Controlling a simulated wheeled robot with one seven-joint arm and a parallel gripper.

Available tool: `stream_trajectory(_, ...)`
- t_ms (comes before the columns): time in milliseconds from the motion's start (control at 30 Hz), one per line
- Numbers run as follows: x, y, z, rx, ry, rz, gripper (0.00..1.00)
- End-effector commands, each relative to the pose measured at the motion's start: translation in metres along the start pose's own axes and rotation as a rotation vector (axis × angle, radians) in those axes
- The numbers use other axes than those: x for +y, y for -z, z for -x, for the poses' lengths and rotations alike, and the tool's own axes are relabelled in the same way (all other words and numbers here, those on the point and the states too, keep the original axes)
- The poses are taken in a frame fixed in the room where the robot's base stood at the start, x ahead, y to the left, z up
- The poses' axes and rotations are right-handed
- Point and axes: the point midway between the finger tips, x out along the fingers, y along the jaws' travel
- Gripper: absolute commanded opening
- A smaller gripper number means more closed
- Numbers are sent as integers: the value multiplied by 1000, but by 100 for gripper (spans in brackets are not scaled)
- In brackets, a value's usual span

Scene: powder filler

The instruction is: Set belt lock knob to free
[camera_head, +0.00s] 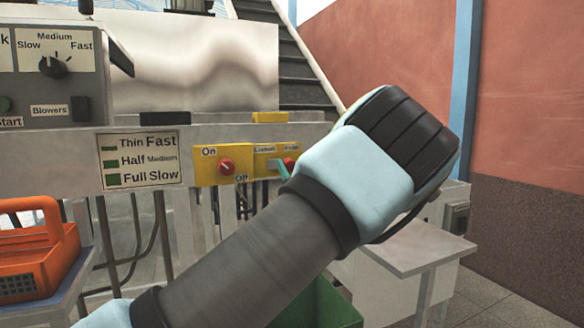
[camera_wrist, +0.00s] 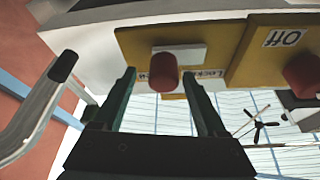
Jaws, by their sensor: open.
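The belt lock knob is red and sits on a yellow plate (camera_head: 258,152) on the machine's front rail. Its labels read Locked at left and Free at right in the head view, where my arm partly covers the plate. In the wrist view, turned upside down, the red knob (camera_wrist: 163,74) stands out from the plate. A pale bar behind it extends mostly toward the Locked label (camera_wrist: 212,74). My gripper (camera_wrist: 160,76) is open, one dark finger on each side of the knob; I cannot tell whether they touch it. A green finger (camera_head: 282,171) shows beside the knob in the head view.
A second red knob (camera_head: 227,167), marked On and Off, is close to the left. A Slow/Medium/Fast panel (camera_head: 54,68) is further left. An orange box (camera_head: 38,255) stands lower left. A grey table (camera_head: 410,248) is under my arm at right.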

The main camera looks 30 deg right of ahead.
Motion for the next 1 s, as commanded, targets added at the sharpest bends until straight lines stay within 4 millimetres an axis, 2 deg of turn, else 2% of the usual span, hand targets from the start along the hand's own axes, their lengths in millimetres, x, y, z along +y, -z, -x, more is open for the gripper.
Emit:
stream_trajectory(300, 2, -1, 63, -1, -4, 1, 74)
stream_trajectory(500, 2, 0, 89, 0, -3, 1, 74)
stream_trajectory(667, 1, 1, 97, 1, -2, 1, 74)
stream_trajectory(1000, 1, 0, 97, 1, -2, 0, 74)
